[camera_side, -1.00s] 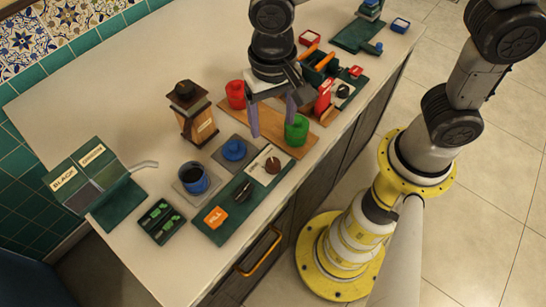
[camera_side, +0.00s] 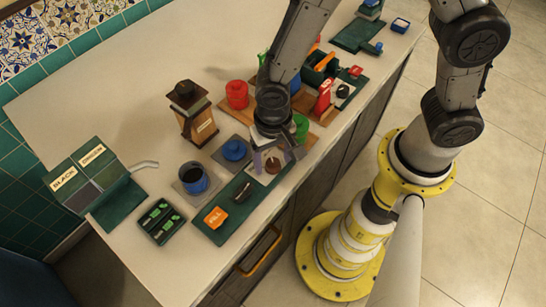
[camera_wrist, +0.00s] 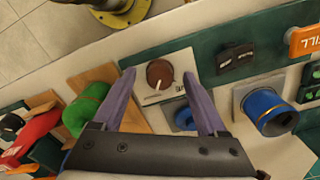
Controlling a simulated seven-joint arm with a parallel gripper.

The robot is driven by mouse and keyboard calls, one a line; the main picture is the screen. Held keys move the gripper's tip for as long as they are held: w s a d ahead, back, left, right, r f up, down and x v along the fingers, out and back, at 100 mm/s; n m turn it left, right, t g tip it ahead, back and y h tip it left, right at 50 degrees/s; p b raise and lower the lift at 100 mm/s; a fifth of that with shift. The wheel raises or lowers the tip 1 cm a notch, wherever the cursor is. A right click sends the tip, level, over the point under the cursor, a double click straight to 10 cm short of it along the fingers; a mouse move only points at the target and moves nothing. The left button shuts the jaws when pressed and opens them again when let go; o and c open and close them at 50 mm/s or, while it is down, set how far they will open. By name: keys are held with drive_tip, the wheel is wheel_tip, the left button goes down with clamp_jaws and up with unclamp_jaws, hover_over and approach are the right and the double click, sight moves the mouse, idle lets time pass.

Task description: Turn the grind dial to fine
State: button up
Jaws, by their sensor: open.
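The grind dial is a round brown knob (camera_wrist: 160,72) with a pale pointer line, on a white plate (camera_wrist: 148,98) with a small dark label too small to read. In the wrist view the pointer line is toward the knob's lower edge. In the side view the knob (camera_side: 272,166) shows partly between my fingers. My gripper (camera_side: 274,161) is open over the plate, its two purple fingers on either side of the knob. In the wrist view the knob lies between the fingertips of my gripper (camera_wrist: 159,78). I cannot tell whether the fingers touch it.
A dark switch (camera_side: 242,193) and an orange FILL button (camera_side: 216,217) share the green panel (camera_side: 233,224). A blue lidded item (camera_side: 234,149), a blue cup (camera_side: 196,181), a green cup (camera_side: 301,125) and a red cup (camera_side: 237,92) stand close by. A wooden grinder (camera_side: 196,120) stands behind.

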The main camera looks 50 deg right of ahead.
drive_tip(key=shift+f, duration=0.1)
clamp_jaws()
idle(0.4)
drive_tip(key=shift+n, duration=0.4)
drive_tip(key=n, duration=0.6)
drive_tip(key=shift+n, duration=0.3)
drive_tip(key=n, duration=0.6)
drive_tip(key=shift+n, duration=0.4)
